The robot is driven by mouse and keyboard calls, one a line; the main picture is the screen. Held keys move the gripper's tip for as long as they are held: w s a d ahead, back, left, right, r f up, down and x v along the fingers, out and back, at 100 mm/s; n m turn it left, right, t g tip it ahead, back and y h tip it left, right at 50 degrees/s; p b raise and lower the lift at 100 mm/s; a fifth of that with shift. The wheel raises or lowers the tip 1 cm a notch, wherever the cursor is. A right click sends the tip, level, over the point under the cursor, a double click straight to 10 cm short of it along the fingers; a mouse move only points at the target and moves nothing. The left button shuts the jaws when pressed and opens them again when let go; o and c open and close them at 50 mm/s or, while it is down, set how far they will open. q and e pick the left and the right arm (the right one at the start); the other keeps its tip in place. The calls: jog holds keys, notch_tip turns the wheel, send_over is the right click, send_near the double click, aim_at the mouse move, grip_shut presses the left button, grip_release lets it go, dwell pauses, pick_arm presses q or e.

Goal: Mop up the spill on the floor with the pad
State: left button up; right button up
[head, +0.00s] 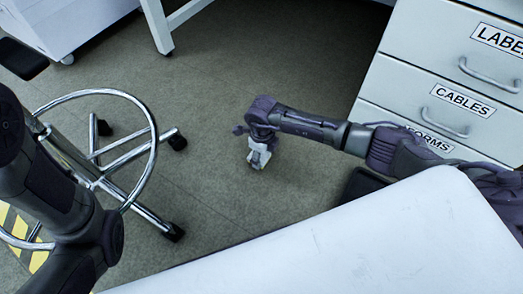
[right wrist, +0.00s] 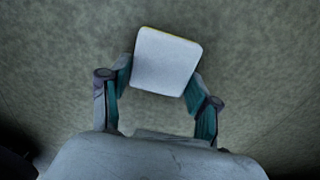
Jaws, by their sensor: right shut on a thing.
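My right gripper (head: 259,155) reaches down low over the grey-green floor (head: 215,95), left of the drawer cabinet. In the right wrist view its two fingers are shut on the pad (right wrist: 167,62), a pale, rounded square with a thin yellowish edge along its top. The pad lies between the fingertips, with floor all around it in the picture. I cannot tell whether the pad touches the floor. No spill can be made out on the floor in either view. My left arm comes in at the left, but its gripper is not in view.
A stool base with a chrome ring (head: 150,130) and black castors stands at the left. The cabinet (head: 387,95) with labelled drawers is at the right. A white surface (head: 350,240) fills the front. A white wheeled unit (head: 75,22) stands far left. Floor between is open.

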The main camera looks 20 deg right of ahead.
aim_at(252, 151)
jog(key=shift+w+a+b, duration=0.55)
jog(key=shift+w+a, duration=0.1)
jog(key=shift+w, duration=0.15)
jog(key=shift+w+a+b, duration=0.55)
jog(key=shift+w+a, duration=0.05)
jog(key=shift+w, duration=0.2)
jog(key=shift+s+d+p, duration=0.55)
jog(key=shift+s+p, duration=0.1)
jog(key=shift+p, duration=0.25)
jog(key=shift+s+d, duration=0.1)
jog(key=shift+s, duration=0.1)
notch_tip(252, 151, up, 7)
jog(key=p, duration=0.7)
